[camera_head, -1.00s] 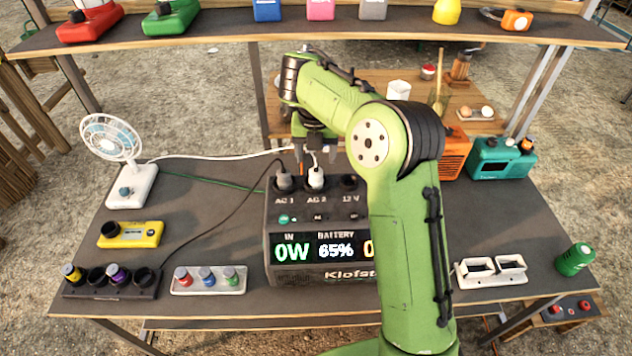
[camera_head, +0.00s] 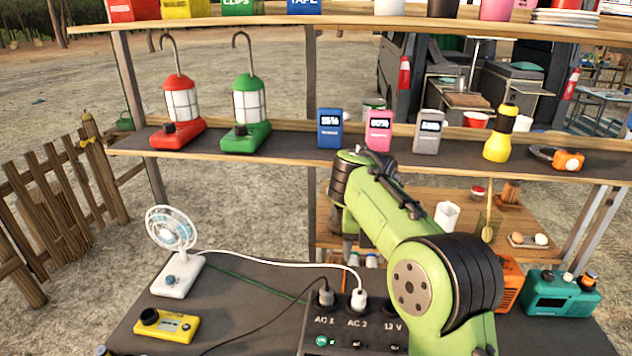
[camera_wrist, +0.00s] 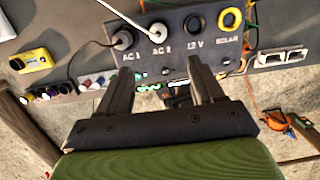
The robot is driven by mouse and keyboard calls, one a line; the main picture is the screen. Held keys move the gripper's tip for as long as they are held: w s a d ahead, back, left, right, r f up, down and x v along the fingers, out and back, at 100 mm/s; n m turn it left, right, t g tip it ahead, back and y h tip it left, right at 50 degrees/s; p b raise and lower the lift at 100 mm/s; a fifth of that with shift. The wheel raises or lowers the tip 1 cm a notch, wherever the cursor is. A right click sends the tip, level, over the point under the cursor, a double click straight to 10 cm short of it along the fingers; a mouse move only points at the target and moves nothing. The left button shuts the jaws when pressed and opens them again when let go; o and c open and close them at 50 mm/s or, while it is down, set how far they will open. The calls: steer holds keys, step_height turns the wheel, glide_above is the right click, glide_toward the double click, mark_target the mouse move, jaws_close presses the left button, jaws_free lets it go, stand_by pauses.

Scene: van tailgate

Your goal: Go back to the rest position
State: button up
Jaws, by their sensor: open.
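My green arm reaches over the bench, bent at the elbow. My gripper (camera_wrist: 160,78) is open in the wrist view, its two dark fingers apart with nothing between them. In the head view the gripper is mostly hidden behind my arm. The power station (camera_head: 335,335) stands on the bench in front of it. A dark plug (camera_head: 326,294) sits in AC 1. A white plug (camera_head: 358,298) sits in AC 2, its white cable running left to the fan (camera_head: 172,235). The gripper is apart from both plugs.
A yellow device (camera_head: 168,326) lies at the bench's left. A teal device (camera_head: 560,296) stands at its right. The shelf above holds a red lantern (camera_head: 180,110), a green lantern (camera_head: 250,112), several small meters and a yellow flashlight (camera_head: 500,135). A wooden fence stands at the left.

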steer(key=s+d+r+n+t+h, duration=0.2)
steer(key=s+r+n, duration=0.7)
steer(key=s+n, duration=0.6)
steer(key=s+f+n+t+y, duration=0.1)
steer(key=s+f+n, duration=0.2)
steer(key=s+n, duration=0.5)
steer(key=s+a+f+n+t+y, duration=0.1)
steer(key=s+f+n, duration=0.3)
steer(key=n, duration=1.1)
steer(key=s, duration=0.3)
steer(key=shift+s+a+f+y, duration=0.2)
steer(key=shift+s+y, duration=0.1)
steer(key=shift+s, duration=0.1)
steer(key=shift+r, duration=0.1)
steer(key=shift+c, duration=0.3)
